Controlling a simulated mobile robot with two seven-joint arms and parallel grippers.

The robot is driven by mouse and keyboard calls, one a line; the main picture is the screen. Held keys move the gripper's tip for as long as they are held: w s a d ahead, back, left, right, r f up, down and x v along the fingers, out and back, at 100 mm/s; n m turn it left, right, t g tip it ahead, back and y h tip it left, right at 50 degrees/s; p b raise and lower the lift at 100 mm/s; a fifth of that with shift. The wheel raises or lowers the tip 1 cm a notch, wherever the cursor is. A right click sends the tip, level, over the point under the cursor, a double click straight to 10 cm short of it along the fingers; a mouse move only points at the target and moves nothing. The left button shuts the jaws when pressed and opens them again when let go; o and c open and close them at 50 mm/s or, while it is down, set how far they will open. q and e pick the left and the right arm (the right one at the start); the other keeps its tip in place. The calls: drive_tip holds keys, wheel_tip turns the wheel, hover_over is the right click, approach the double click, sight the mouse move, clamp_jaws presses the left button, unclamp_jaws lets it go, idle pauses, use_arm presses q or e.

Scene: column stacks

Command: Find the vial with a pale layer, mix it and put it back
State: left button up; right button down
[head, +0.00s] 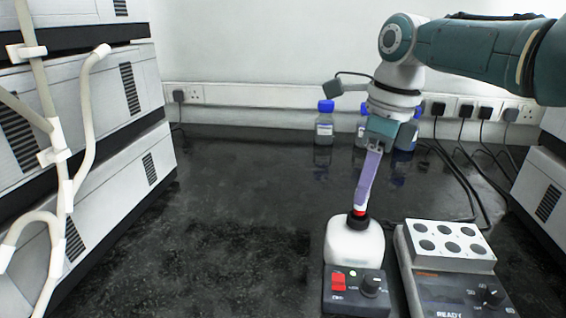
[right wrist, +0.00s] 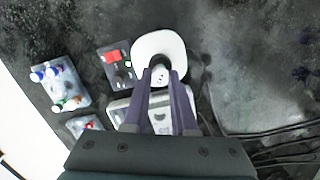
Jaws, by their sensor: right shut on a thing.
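The liquid and any layer are hidden. My left gripper is out of view.
A block with several round holes (head: 447,240) stands right of the mixer. In the right wrist view, a tray (right wrist: 50,82) holds several capped vials, with another small holder (right wrist: 85,125) beside it. Blue-capped bottles (head: 324,127) stand behind; cables run at right. The bench's left middle is clear.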

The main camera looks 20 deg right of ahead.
drive_tip(key=shift+f, duration=0.4)
idle(0.8)
drive_tip(key=shift+f, duration=0.4)
drive_tip(key=shift+f+b, duration=0.35)
idle(0.9)
idle(0.6)
idle(0.9)
wheel_tip(320, 180, up, 6)
drive_tip(key=p, duration=0.6)
drive_tip(key=shift+r+p, duration=0.1)
drive_tip(key=shift+p, duration=0.25)
idle(0.3)
